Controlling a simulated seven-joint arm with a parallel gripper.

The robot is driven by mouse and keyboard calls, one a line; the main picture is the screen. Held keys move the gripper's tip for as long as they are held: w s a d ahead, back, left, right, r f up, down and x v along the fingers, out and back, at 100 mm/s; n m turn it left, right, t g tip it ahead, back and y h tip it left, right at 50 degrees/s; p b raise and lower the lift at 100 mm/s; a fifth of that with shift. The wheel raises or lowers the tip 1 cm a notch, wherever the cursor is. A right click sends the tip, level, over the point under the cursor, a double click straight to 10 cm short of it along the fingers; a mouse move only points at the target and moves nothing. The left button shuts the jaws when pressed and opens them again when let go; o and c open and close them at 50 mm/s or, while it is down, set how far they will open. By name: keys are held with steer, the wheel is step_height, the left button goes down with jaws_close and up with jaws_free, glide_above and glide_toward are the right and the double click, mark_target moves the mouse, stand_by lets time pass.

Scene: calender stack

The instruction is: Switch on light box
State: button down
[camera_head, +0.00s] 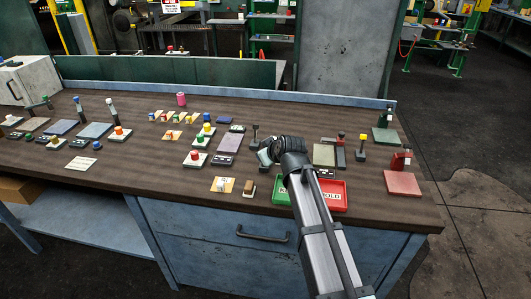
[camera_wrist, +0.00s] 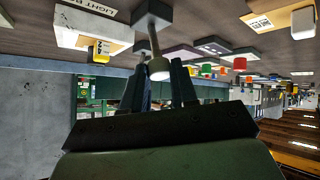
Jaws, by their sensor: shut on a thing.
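My gripper (camera_wrist: 160,85) reaches down to the table from the front in the head view (camera_head: 266,157). In the wrist view its two dark fingers are closed around the pale rounded end of a lever (camera_wrist: 155,45), whose stem runs to a dark base (camera_wrist: 152,13). A pale block beside that base carries a label beginning "LIGHT B" (camera_wrist: 88,10); the rest of the label is cut off. In the head view my gripper covers the lever, and I cannot tell which panel bears that label.
Several coloured knobs and buttons stand to the left on the dark bench top (camera_head: 130,175). A green tray (camera_head: 281,191) and a red tray (camera_head: 333,195) lie close by my arm at the front edge. A yellow-topped post (camera_head: 362,148) stands to the right.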

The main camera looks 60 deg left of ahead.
steer(key=shift+s+d+f, duration=0.15)
steer(key=shift+s+f, duration=0.05)
steer(key=shift+f, duration=0.05)
steer(key=c, duration=1.3)
jaws_free()
steer(key=o, duration=0.4)
steer(key=shift+r, duration=0.1)
steer(key=shift+w, duration=0.1)
steer(key=shift+r, duration=0.1)
steer(key=v, duration=1.3)
steer(key=shift+d+r, duration=0.2)
steer(key=shift+r, duration=0.05)
